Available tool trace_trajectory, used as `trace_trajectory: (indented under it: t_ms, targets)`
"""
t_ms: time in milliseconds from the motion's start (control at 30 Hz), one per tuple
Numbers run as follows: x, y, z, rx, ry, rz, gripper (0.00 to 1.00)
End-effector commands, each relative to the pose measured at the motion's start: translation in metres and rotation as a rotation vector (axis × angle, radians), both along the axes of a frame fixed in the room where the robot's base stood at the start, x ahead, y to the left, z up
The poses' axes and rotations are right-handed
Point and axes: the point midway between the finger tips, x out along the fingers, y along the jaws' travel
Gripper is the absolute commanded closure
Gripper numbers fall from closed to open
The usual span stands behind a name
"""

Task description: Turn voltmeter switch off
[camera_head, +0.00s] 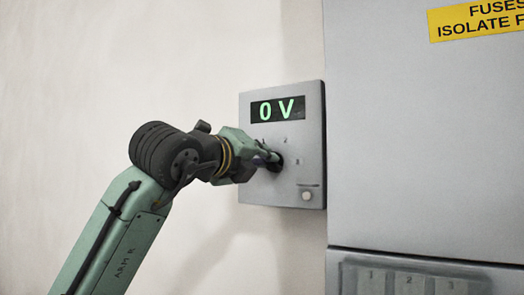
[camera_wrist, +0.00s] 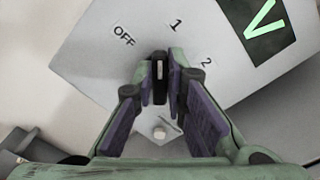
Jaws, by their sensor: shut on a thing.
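The voltmeter (camera_head: 311,140) is a grey box on the wall at mid-right, its green display (camera_head: 278,109) reading 0 V. The black switch knob (camera_head: 278,166) below it is partly hidden by my gripper (camera_head: 268,158). In the wrist view, my gripper (camera_wrist: 160,84) is shut on the knob (camera_wrist: 159,72), one finger on either side. The knob's white line points up the picture, between the OFF label (camera_wrist: 123,37) and the 1 label (camera_wrist: 176,26). A 2 label (camera_wrist: 207,63) sits farther right.
A large grey cabinet (camera_head: 420,150) with a yellow sign (camera_head: 478,20) stands to the right. A numbered panel (camera_head: 415,279) is below. The pale wall at left is clear.

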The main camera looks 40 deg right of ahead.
Motion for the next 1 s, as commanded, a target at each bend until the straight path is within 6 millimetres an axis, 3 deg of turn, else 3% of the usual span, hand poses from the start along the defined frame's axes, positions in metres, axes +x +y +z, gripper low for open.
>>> trace_trajectory:
  t_ms: [600, 1000]
  targets:
    - [0.0030, 0.0011, -0.0040, -0.211, 0.507, -0.001, 1.00]
    - [0.0030, 0.0012, -0.0069, -0.280, 0.675, 0.001, 1.00]
